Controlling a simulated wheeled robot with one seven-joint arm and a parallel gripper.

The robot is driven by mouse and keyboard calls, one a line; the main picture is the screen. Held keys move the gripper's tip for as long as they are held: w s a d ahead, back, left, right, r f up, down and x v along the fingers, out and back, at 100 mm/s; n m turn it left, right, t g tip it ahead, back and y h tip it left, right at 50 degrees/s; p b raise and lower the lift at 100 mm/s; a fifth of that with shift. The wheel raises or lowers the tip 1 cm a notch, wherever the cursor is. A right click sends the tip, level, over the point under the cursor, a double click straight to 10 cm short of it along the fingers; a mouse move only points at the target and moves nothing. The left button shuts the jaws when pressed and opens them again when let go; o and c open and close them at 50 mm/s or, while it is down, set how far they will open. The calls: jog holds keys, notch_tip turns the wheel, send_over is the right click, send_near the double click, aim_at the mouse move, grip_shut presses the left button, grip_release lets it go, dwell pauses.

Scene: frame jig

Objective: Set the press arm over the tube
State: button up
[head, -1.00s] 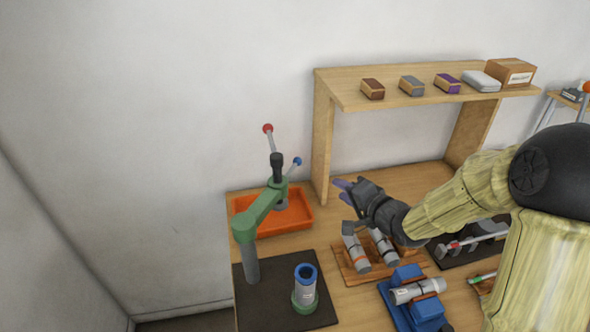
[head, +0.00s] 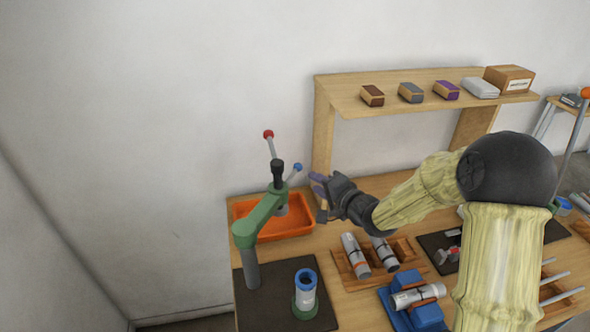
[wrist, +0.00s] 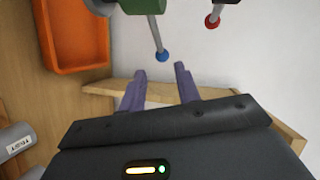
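The green press arm (head: 262,213) sits on a grey post at the left of the bench, swung toward the back over the orange tray. A red-knobbed lever (head: 269,135) and a blue-knobbed lever (head: 297,167) stand at its head. The tube (head: 305,285), grey with a blue rim, stands upright in a green holder on the black mat, apart from the arm. My gripper (head: 316,188) is right of the press head, empty. In the wrist view its two purple fingers (wrist: 160,88) are spread, with the blue knob (wrist: 162,56) just beyond them.
The orange tray (head: 238,230) lies under the press head. A wooden shelf (head: 430,96) with small boxes stands behind my gripper. Grey cylinders in a wooden rack (head: 355,272) and a blue fixture (head: 428,315) lie to the right.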

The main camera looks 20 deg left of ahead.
aim_at(295, 169)
jog(key=p+x, duration=0.2)
jog(key=x, duration=0.9)
grip_shut()
